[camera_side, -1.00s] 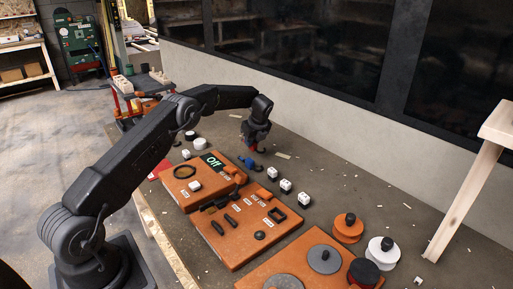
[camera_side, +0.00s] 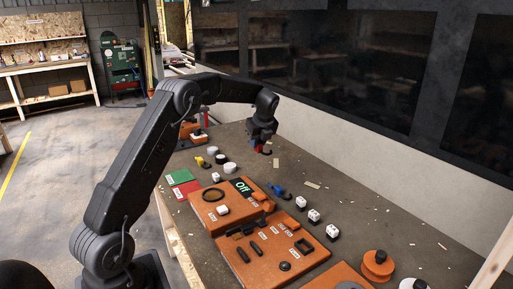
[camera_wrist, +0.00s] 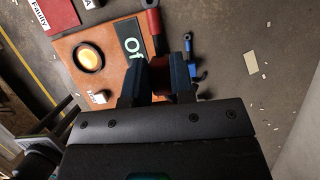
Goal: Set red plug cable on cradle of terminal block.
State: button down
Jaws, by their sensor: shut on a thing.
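My gripper (camera_side: 262,138) is shut on the red plug cable (camera_side: 257,148), above the back part of the bench in the side view. A dark part shows beside the red. In the wrist view my gripper (camera_wrist: 156,75) has dark red between its fingers, and a red piece with a black end (camera_wrist: 152,22) sticks out beyond them. The fingers hide much of the cable. I cannot pick out the cradle for sure. An orange panel (camera_side: 207,213) with a black ring and an "Off" display (camera_side: 241,186) lies on the bench, apart from the gripper.
A blue plug cable (camera_side: 277,189) lies on the bench beside the panel. Several white blocks (camera_side: 314,215) stand in a row to its right. Red (camera_side: 189,187) and green (camera_side: 180,177) pads lie left of the panel. A wall (camera_side: 400,165) runs behind the bench.

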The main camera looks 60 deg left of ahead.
jog(key=s+d+r, duration=0.1)
jog(key=s+d, duration=0.4)
jog(key=d, duration=0.8)
jog(key=s+d+f, duration=0.1)
jog(key=s+d, duration=1.2)
jog(key=s, duration=0.2)
jog(key=shift+n, duration=0.4)
jog(key=shift+w+f, duration=0.2)
jog(key=shift+f, duration=6.55)
jog(key=shift+f, duration=0.15)
jog(key=c, duration=0.9)
grip_release()
